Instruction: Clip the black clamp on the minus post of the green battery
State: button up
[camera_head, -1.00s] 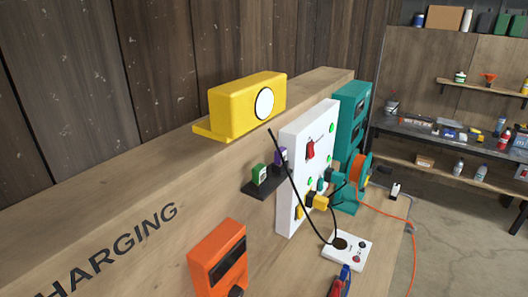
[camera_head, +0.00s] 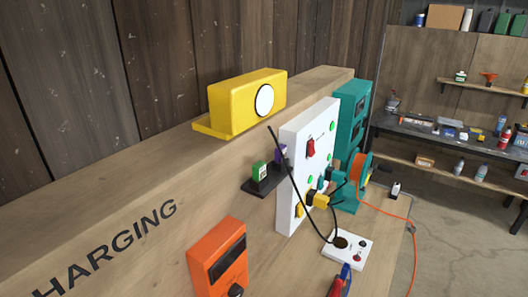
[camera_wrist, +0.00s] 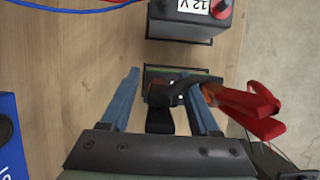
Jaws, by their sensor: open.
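The black clamp (camera_wrist: 160,121) is in the wrist view, between the two blue fingers of my gripper (camera_wrist: 163,88). My gripper is open, with a gap between the clamp and the left finger. The right finger is close to the clamp's dark curved part, and I cannot tell whether they touch. Just beyond the fingertips is a dark-edged, green-topped thing (camera_wrist: 152,72), probably the green battery, mostly hidden by the clamp. I cannot make out its minus post or whether the clamp grips it. My gripper is not clearly recognisable in the head view.
A red clamp (camera_wrist: 245,104) lies just right of my right finger. A dark battery marked 12 V (camera_wrist: 180,27) stands beyond. A blue box (camera_wrist: 10,140) is at the left. The head view shows an orange meter (camera_head: 218,257) and a white panel (camera_head: 306,165).

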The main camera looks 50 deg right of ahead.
jog(key=shift+r, duration=0.1)
jog(key=b+v, duration=0.2)
jog(key=v, duration=1)
jog(key=shift+a+r, duration=0.15)
jog(key=shift+r, duration=0.25)
